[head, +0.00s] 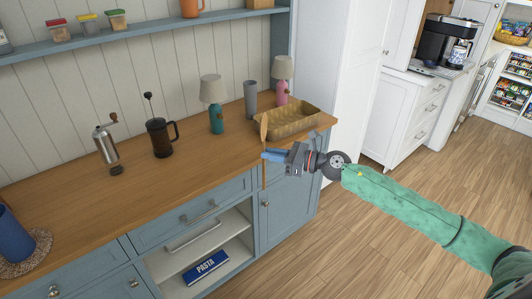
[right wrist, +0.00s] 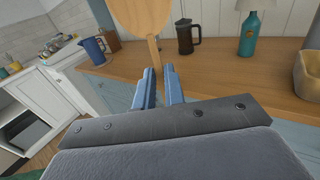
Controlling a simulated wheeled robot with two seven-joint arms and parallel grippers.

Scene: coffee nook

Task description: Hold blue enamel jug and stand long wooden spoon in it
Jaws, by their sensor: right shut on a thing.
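The blue enamel jug (head: 14,238) stands upright on a round woven mat (head: 42,250) at the left end of the counter, cut by the picture's left edge. It also shows at the left in the right wrist view (right wrist: 92,50). My right gripper (head: 270,155) is at the counter's front edge, far to the right of the jug. It is shut on the handle of the long wooden spoon (head: 264,126). The spoon is about upright with its broad head up, and this head shows above the fingers in the right wrist view (right wrist: 140,16). My left gripper is not in view.
On the counter stand a coffee grinder (head: 106,147), a French press (head: 160,138), a teal lamp (head: 216,120), a grey vase (head: 250,98), a pink lamp (head: 282,90) and a basket (head: 290,122). The counter's front strip (head: 150,190) is clear between jug and gripper.

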